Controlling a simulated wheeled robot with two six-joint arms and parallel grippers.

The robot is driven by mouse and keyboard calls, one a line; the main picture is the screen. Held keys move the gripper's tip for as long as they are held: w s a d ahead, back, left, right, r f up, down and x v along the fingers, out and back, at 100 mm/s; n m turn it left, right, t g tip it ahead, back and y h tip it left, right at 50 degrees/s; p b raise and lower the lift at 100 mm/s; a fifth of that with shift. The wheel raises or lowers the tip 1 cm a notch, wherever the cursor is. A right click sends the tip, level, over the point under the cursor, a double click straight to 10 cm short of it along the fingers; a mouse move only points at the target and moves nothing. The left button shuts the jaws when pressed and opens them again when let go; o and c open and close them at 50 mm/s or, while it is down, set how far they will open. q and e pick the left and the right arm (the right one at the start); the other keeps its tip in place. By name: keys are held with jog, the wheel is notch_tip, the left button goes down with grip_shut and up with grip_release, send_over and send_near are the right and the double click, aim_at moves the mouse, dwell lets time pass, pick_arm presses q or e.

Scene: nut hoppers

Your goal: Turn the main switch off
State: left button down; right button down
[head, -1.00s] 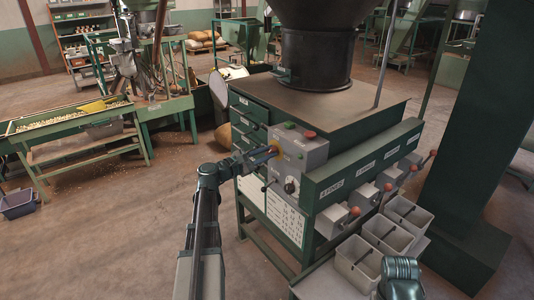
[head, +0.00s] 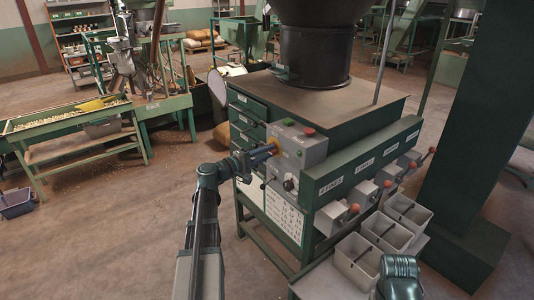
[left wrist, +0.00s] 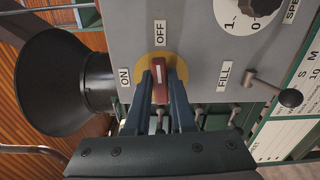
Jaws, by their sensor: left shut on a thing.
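The main switch (left wrist: 160,82) is a red handle on a round yellow plate on the grey control box (head: 298,150). In the left wrist view the handle lines up with the OFF label (left wrist: 158,33) above it; the ON label (left wrist: 124,77) is to its left. My left gripper (left wrist: 161,88) is shut on the handle, one finger on each side. In the head view the left gripper (head: 268,152) reaches the box's left face and hides most of the switch. My right gripper is not seen; a part of my right arm shows at the bottom right.
A green and a red button (head: 309,132) sit on top of the box. In the wrist view a FILL lever with a black knob (left wrist: 290,98), a dial (left wrist: 247,10) and a black funnel (left wrist: 50,82) are close by. Several grey bins (head: 357,262) stand at the right.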

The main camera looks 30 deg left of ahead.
pick_arm(q)
jog(key=shift+f+m, duration=0.1)
jog(key=shift+m, duration=0.5)
jog(key=c, duration=0.8)
grip_release()
jog(key=shift+o, duration=0.2)
jog(key=v, duration=1.3)
jog(key=shift+s, duration=0.4)
jog(key=shift+a, duration=0.15)
